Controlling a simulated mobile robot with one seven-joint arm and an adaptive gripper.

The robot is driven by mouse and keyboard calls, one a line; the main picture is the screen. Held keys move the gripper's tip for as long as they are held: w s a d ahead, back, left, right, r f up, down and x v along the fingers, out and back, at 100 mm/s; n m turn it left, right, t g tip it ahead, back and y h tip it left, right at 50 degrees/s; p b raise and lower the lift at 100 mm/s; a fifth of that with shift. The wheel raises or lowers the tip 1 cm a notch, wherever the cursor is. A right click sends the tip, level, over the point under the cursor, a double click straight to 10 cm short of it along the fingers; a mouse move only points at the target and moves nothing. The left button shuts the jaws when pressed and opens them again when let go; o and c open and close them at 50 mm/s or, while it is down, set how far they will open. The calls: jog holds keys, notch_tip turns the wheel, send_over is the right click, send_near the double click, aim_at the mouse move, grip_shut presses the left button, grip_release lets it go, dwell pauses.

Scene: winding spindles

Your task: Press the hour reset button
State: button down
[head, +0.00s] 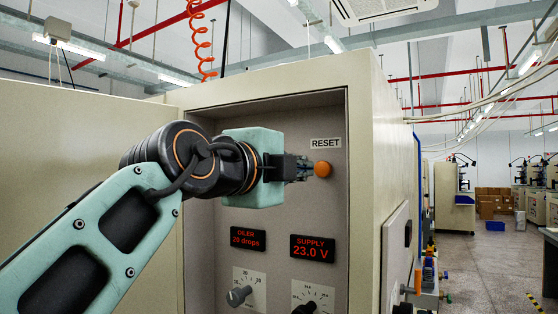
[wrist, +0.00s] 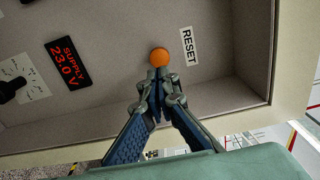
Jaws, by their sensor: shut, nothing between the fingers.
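The orange round reset button (head: 322,169) is on the grey recessed panel, below a white label reading RESET (head: 325,144). My gripper (head: 305,168) is in front of the panel with its fingertips just left of the button in the head view. In the wrist view the orange button (wrist: 159,57) appears right at the tips of my gripper (wrist: 158,75), which is shut and empty. The RESET label (wrist: 189,46) is beside it. I cannot tell whether the fingertips touch the button.
Below the button are a red OILER display (head: 248,238) reading 20 drops and a SUPPLY display (head: 312,248) reading 23.0 V. Two knobs, a grey one (head: 239,296) and a black one (head: 305,308), sit lower. The recess has raised side walls. An aisle (head: 485,260) lies to the right.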

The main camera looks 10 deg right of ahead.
aim_at(322, 167)
jog(key=p+x, duration=0.2)
jog(key=x, duration=0.4)
jog(key=shift+d+r, duration=0.1)
jog(key=shift+w, duration=0.15)
jog(key=shift+b+x, duration=0.6)
jog(key=shift+x, duration=0.2)
